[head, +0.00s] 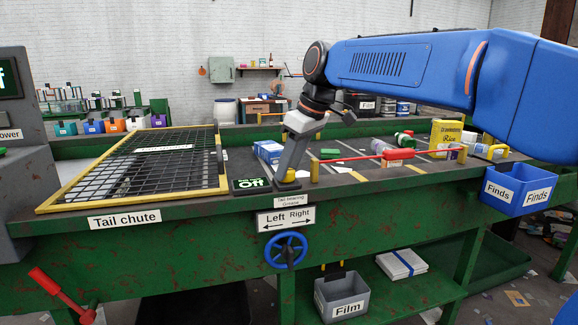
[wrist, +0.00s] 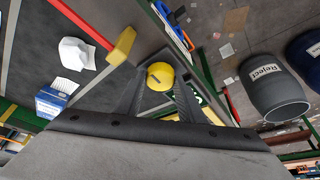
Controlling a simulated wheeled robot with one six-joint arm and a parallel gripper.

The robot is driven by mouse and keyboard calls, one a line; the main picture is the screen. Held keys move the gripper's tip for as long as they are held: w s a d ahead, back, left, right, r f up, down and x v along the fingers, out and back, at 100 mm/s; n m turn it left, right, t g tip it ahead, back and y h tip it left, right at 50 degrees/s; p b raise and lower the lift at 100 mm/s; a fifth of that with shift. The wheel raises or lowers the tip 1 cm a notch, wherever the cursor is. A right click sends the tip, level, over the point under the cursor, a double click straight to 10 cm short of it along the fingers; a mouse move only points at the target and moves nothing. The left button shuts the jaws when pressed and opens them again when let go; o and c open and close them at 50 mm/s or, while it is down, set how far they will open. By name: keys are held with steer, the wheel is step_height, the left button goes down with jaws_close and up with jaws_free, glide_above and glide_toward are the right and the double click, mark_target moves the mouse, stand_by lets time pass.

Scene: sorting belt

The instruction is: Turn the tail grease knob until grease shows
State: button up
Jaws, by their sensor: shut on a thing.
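The tail grease knob is yellow and round. In the head view the knob (head: 290,174) stands on the belt frame's near edge, above the label "Tail Bearing Grease" (head: 289,201). My gripper (head: 288,180) points down over it, with its fingers on either side. In the wrist view the knob (wrist: 160,75) sits between the two fingertips of my gripper (wrist: 160,85), which are shut on it. A dark mark shows on the knob's top. I see no grease around it, though the fingers hide part of its base.
A black "Off" display (head: 251,184) stands close left of the knob. A red bar (head: 365,157) with yellow ends lies close on the right. The yellow-framed tail chute grid (head: 218,165) is left. A blue handwheel (head: 286,250) is below; a blue Finds bin (head: 515,190) hangs right.

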steer(key=m+t+h, duration=0.1)
steer(key=m, duration=0.3)
steer(key=shift+s+a, duration=0.15)
steer(key=m+h, duration=0.1)
steer(key=m, duration=0.1)
steer(key=m+t, duration=0.1)
steer(key=m, duration=0.2)
steer(key=shift+a+h, duration=0.1)
steer(key=shift+h, duration=0.3)
steer(key=shift+m, duration=0.3)
steer(key=o, duration=1)
steer(key=shift+o, duration=0.2)
steer(key=v, duration=1.7)
steer(key=shift+s, duration=0.25)
steer(key=shift+r, duration=0.15)
